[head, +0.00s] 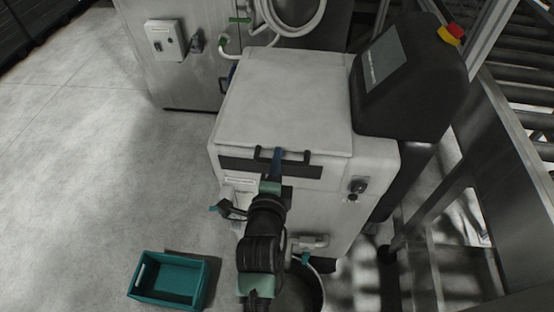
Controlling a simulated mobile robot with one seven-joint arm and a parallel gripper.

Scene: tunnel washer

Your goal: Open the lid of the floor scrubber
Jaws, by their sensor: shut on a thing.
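The floor scrubber (310,190) stands in the middle of the head view, a pale box-shaped machine. Its flat lid (285,95) lies down on top and looks shut. A dark handle (299,156) runs along the lid's front edge. My gripper (276,164) is at this handle, left of its middle, and is shut on it. My arm comes up from below and hides part of the scrubber's front face. The fingertips are small and partly hidden by the handle.
A dark console (405,75) with a red and yellow button (451,35) rises right of the lid. A teal crate (168,279) sits on the floor at lower left. Metal framing and a roller conveyor (520,90) stand at right. The floor at left is clear.

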